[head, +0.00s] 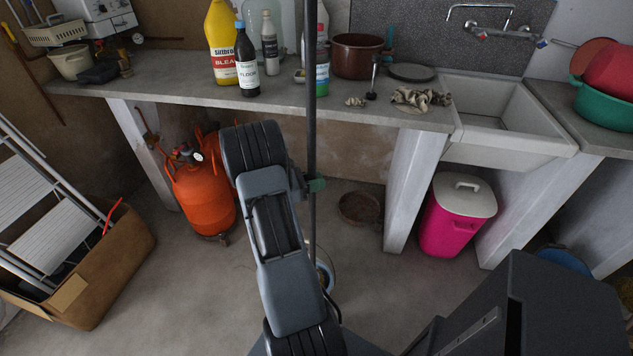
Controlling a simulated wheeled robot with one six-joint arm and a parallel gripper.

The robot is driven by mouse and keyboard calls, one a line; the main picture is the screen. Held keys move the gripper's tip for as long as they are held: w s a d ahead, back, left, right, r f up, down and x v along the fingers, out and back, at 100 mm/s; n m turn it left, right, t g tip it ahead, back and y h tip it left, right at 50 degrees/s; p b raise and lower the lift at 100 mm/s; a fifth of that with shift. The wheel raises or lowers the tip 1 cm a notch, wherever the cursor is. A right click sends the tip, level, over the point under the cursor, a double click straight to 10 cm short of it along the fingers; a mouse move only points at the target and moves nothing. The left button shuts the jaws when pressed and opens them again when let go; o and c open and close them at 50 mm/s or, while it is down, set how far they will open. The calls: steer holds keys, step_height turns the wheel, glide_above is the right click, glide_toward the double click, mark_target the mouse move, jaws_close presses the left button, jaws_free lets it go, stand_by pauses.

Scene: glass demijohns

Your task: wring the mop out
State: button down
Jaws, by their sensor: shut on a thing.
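A dark upright pole (311,95), which looks like the mop's handle, runs from the top edge of the head view down past the worktop's front edge. My gripper (312,185) shows only in part beside my arm, with a green piece at the pole. It is shut on the pole. The pole's lower end and any mop head are hidden behind my arm. A small blue and white rounded thing (325,277) shows low beside my arm; I cannot tell what it is. No wringer can be made out.
A worktop (180,88) with bottles, a brown pot (357,55) and a rag (420,98) runs across the back to a sink (510,115). Below stand an orange gas cylinder (203,195) and a pink bin (452,225). A cardboard box (120,265) stands left. Some floor is clear.

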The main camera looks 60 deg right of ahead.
step_height(320, 180, up, 16)
steer(key=p, duration=1.2)
